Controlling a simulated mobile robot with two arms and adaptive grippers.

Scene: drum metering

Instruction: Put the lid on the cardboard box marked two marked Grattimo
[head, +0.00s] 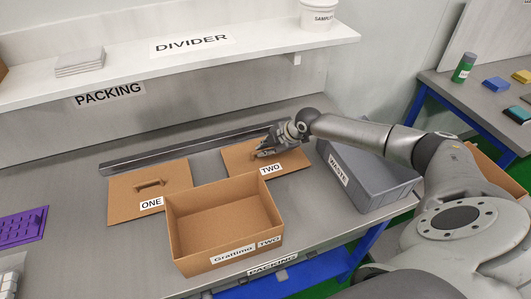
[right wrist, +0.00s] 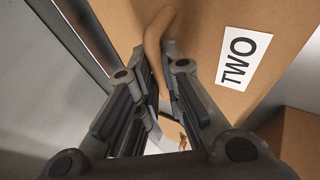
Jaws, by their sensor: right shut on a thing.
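The open cardboard box (head: 225,222) marked Grattimo and TWO stands at the front of the packing table, and its inside looks empty. The flat cardboard lid marked TWO (head: 240,160) is behind it, to the right; whether it touches the table I cannot tell. My right gripper (head: 265,148) is at this lid's handle. In the right wrist view its fingers (right wrist: 160,85) are closed around the brown handle (right wrist: 154,50), beside the TWO label (right wrist: 243,60). Another lid marked ONE (head: 125,200) lies to the left, with its handle up. My left gripper is out of view.
A grey bin marked WASTE (head: 370,182) stands right of the lid. A long metal bar (head: 195,147) lies along the back. A shelf (head: 200,52) marked DIVIDER overhangs the rear. A purple tray (head: 22,228) is at the left. Bare table shows at the front left.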

